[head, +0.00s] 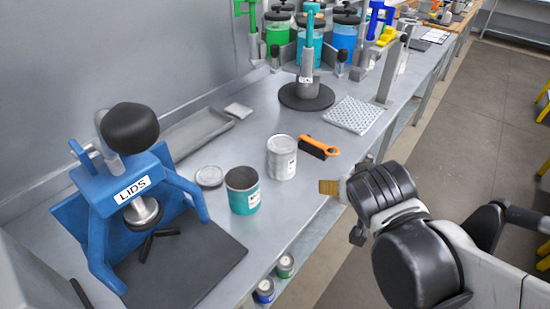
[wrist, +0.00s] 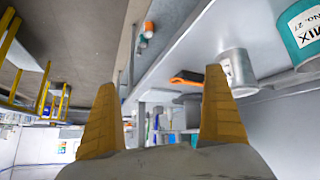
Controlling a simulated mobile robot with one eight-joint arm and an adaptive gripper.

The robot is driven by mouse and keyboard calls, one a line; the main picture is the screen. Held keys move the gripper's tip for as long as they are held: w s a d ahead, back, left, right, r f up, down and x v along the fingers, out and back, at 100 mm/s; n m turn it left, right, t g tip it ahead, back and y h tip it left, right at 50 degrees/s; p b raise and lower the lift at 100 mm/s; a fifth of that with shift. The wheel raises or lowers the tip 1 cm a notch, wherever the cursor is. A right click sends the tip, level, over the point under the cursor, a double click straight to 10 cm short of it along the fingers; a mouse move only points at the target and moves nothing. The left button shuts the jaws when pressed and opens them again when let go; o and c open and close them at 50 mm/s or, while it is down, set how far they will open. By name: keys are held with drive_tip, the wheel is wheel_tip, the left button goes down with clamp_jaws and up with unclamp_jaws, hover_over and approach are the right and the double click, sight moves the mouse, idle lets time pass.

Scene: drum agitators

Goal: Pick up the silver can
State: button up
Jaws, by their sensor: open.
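The silver can (head: 282,158) stands upright on the metal bench in the head view, just right of and behind a teal can (head: 242,191). It has a pale label on its side. In the wrist view the silver can (wrist: 238,72) shows upper right, beyond the right finger, which overlaps its edge. My gripper (head: 329,187) is off the front edge of the bench, to the right of the can and apart from it. In the wrist view its two yellow-brown fingers (wrist: 155,120) are spread wide with nothing between them.
An orange-handled brush (head: 318,147) lies just behind the silver can. A round lid (head: 209,176) lies to its left. A blue LIDS press (head: 125,185) stands at the left. A white perforated mat (head: 351,115) lies farther back. Small cans (head: 285,265) sit below the bench edge.

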drive_tip(key=w+a+t+p, duration=0.2)
drive_tip(key=w+a+t, duration=0.1)
drive_tip(key=w+a, duration=0.5)
drive_tip(key=t, duration=0.3)
approach(281, 155)
drive_tip(key=w, duration=0.4)
drive_tip(key=shift+y, duration=0.4)
drive_tip(key=w, duration=0.1)
drive_tip(key=w+f, duration=0.1)
drive_tip(key=w, duration=0.1)
drive_tip(key=w+d+f, duration=0.1)
drive_tip(key=shift+w+f+b, duration=0.15)
drive_tip(key=shift+f+b, duration=0.05)
drive_tip(key=shift+b, duration=0.15)
drive_tip(key=b+x, duration=0.1)
drive_tip(key=x, duration=0.5)
drive_tip(key=shift+r+b, duration=0.2)
drive_tip(key=shift+b, duration=0.2)
drive_tip(key=c, duration=1.5)
drive_tip(key=shift+o, duration=0.2)
